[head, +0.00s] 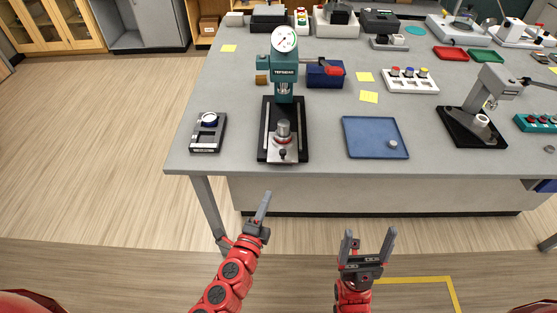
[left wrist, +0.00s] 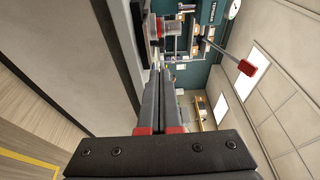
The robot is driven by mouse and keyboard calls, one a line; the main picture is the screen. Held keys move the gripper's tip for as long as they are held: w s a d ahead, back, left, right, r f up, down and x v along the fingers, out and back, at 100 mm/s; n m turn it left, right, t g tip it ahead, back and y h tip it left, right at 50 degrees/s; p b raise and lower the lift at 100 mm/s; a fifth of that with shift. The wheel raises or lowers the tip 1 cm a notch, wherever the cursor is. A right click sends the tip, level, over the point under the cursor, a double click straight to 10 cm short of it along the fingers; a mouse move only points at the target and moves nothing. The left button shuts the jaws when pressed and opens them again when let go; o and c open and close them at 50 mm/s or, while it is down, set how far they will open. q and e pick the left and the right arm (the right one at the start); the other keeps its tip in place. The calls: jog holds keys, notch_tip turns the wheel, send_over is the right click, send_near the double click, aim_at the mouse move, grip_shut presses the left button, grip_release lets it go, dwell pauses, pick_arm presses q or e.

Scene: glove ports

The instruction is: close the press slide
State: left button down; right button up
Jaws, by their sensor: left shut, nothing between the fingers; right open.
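The teal press (head: 284,70) stands near the front edge of the grey table, with a red-tipped lever on its right. Its silver slide (head: 281,156) is at the front end of the black base, forward of the ram, with a dark knob at its front. A grey metal part with a red ring (head: 283,133) stands on the slide. My left gripper (head: 265,200) is shut and empty, in front of the table and apart from the slide. In the left wrist view its fingers (left wrist: 168,85) point toward the press (left wrist: 206,15). My right gripper (head: 370,240) is open and empty, further right.
A small black fixture with a round top (head: 208,133) stands left of the press. A blue tray (head: 376,137) with a small round piece lies to its right. A second, grey press (head: 480,112) stands further right. Floor space in front of the table (head: 330,167) is clear.

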pick_arm(q)
jog(key=p, duration=0.2)
send_near(282, 155)
jog(key=x, duration=0.5)
jog(key=shift+w+d, duration=0.1)
jog(key=shift+w, duration=0.05)
jog(key=shift+b+x, duration=0.35)
jog(key=shift+x, duration=0.4)
jog(key=shift+f, duration=0.1)
